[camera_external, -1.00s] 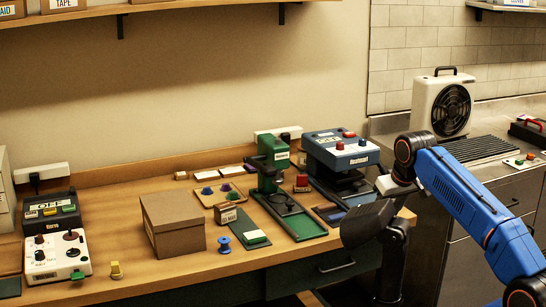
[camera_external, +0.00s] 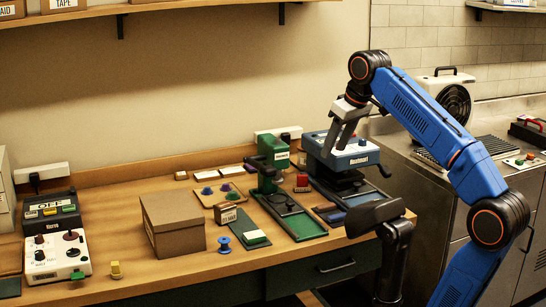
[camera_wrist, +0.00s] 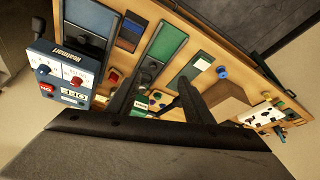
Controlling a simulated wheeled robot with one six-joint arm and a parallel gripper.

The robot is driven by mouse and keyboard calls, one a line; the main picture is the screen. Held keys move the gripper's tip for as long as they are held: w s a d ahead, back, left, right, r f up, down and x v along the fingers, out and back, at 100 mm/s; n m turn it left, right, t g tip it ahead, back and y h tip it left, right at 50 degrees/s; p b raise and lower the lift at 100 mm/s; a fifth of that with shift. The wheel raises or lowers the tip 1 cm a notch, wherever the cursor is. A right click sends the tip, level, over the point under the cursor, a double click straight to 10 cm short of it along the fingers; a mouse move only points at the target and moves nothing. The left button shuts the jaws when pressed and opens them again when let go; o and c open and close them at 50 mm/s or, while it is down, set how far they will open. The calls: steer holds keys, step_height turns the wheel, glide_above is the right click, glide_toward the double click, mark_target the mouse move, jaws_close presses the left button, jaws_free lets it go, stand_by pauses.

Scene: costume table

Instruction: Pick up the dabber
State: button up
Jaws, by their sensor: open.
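No piece is marked as the dabber. A small blue piece with a wide round end (camera_external: 224,244), which could be it, stands near the table's front edge, right of the cardboard box; it also shows in the wrist view (camera_wrist: 222,72). Blue and green knobbed pieces (camera_external: 207,191) sit on a small wooden tray behind it. My gripper (camera_external: 337,152) is open and empty, pointing down in front of the blue machine at the table's right end, well right of the blue piece. In the wrist view its two fingers (camera_wrist: 158,78) reach over the table with nothing between them.
A cardboard box (camera_external: 176,231) stands left of the blue piece. A green press (camera_external: 267,166) and a blue machine (camera_external: 342,152) stand to the right. A yellow piece (camera_external: 116,270) stands further left.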

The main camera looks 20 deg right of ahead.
steer(key=w+a+r+n+y, duration=0.1)
steer(key=w+a+n, duration=0.1)
steer(key=w+a, duration=0.35)
steer(key=w+a+r+n, duration=0.1)
steer(key=w+a+n, duration=0.1)
steer(key=a, duration=0.7)
steer(key=n+g+y, duration=0.2)
steer(key=n+g, duration=0.2)
steer(key=n, duration=0.4)
glide_above(115, 263)
steer(key=d, duration=0.7)
steer(key=shift+f, duration=6.1)
steer(key=x, duration=1.2)
steer(key=shift+a+f, duration=0.15)
steer(key=shift+a, duration=0.05)
steer(key=shift+x, duration=2.6)
steer(key=shift+s, duration=0.15)
steer(key=c, duration=1.1)
